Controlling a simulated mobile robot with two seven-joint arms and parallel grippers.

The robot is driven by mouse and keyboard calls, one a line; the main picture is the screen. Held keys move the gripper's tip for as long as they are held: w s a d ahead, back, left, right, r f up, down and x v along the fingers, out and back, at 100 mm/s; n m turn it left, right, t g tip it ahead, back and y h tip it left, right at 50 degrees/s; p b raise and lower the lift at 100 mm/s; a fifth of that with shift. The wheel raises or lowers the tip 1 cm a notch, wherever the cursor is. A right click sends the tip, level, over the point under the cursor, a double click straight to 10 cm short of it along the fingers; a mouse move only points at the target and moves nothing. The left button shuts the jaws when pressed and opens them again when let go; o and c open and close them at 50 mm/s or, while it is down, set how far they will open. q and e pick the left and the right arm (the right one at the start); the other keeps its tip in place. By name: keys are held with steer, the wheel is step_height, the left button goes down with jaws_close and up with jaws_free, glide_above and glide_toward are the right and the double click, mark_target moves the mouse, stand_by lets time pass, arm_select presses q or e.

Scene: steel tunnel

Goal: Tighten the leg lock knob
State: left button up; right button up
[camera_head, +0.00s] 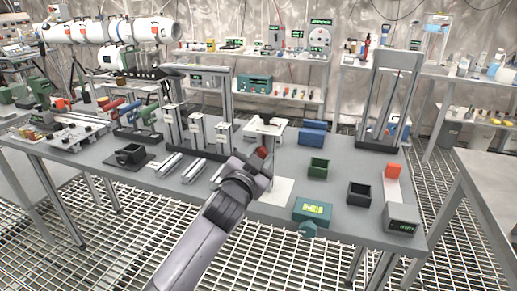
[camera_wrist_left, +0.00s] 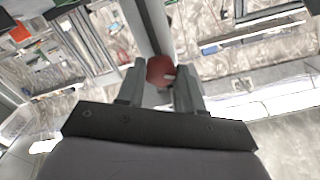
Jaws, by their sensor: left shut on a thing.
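The leg lock knob (camera_wrist_left: 160,71) is dark red and round, with a pale mark on its face. It sits beside a grey metal leg (camera_wrist_left: 146,22) in the left wrist view. My left gripper (camera_wrist_left: 160,84) is shut on the knob, with one finger at each side of it. In the head view the knob (camera_head: 262,152) shows as a small red spot at the tip of my left gripper (camera_head: 262,160), over the middle of the bench. The gripper hides part of the knob and leg there. My right gripper is in neither view.
Metal frames (camera_head: 390,100) stand at the back. Shelves line the wall behind.

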arm_select(q)
steer(key=m+p, duration=0.1)
steer(key=m, duration=0.1)
steer(key=shift+m, duration=0.4)
steer(key=m+p, duration=0.1)
steer(key=m, duration=0.1)
steer(key=shift+m, duration=0.4)
steer(key=m+p, duration=0.1)
steer(key=m, duration=0.2)
steer(key=shift+m, duration=0.3)
steer(key=m+p, duration=0.2)
steer(key=m, duration=0.4)
steer(key=shift+f, duration=0.15)
steer(key=m+p, duration=0.1)
steer(key=m, duration=0.3)
steer(key=m+p, duration=0.1)
steer(key=m, duration=0.2)
steer(key=shift+m+p, duration=0.3)
steer(key=m+p, duration=0.1)
steer(key=m, duration=0.3)
steer(key=shift+f+p, duration=0.1)
steer(key=shift+p, duration=0.2)
steer(key=shift+a+f+m+p, duration=0.1)
steer(key=shift+m+p, duration=0.4)
steer(key=shift+m, duration=1.1)
